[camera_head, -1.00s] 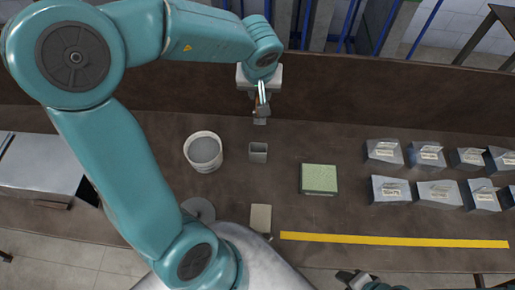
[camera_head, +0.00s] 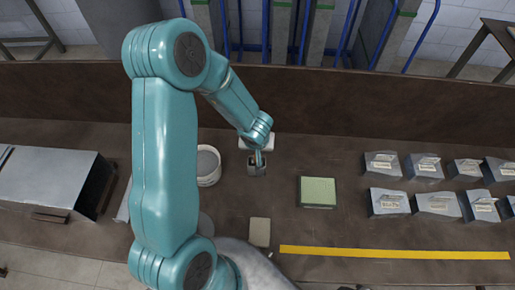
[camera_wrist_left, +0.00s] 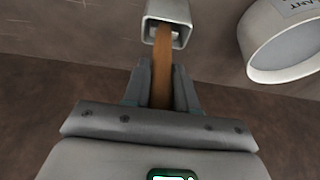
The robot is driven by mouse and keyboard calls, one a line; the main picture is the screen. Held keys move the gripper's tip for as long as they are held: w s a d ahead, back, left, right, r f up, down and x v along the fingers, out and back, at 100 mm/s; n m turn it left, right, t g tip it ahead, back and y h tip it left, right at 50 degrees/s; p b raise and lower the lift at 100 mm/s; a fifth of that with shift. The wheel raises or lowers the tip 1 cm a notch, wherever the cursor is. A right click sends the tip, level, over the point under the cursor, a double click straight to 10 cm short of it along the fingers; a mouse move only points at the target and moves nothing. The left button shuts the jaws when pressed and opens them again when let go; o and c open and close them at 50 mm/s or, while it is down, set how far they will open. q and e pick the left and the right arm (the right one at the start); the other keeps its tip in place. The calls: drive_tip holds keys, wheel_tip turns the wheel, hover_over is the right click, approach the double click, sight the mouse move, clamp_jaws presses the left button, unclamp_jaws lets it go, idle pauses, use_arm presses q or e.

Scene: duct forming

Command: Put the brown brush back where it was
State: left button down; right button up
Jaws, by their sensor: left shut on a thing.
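The brown brush (camera_wrist_left: 161,80) is between the fingers of my left gripper (camera_wrist_left: 162,95), which is shut on it. In the left wrist view the brush's far end overlaps the open mouth of the holder (camera_wrist_left: 165,12). It looks to be at or just inside the mouth; I cannot tell how deep. Only a sliver of my right gripper (camera_head: 348,287) shows at the bottom edge of the head view, too little to judge its jaws.
A white bucket (camera_head: 208,167) stands left of the holder, partly behind my left arm. Several grey metal parts (camera_head: 388,202) stand at the right behind a yellow strip (camera_head: 395,253).

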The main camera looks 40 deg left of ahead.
use_arm(q)
drive_tip(key=shift+a+f, duration=0.1)
drive_tip(key=shift+f, duration=0.3)
drive_tip(key=shift+s+r, duration=0.15)
drive_tip(key=shift+s, duration=0.1)
drive_tip(key=c, duration=0.9)
unclamp_jaws()
drive_tip(key=shift+w+f, duration=0.25)
drive_tip(key=shift+f, duration=0.05)
drive_tip(key=shift+s+r, duration=0.15)
drive_tip(key=shift+s, duration=0.1)
drive_tip(key=shift+w+r, duration=0.1)
drive_tip(key=shift+r, duration=0.15)
drive_tip(key=v, duration=1.1)
drive_tip(key=shift+r, duration=0.25)
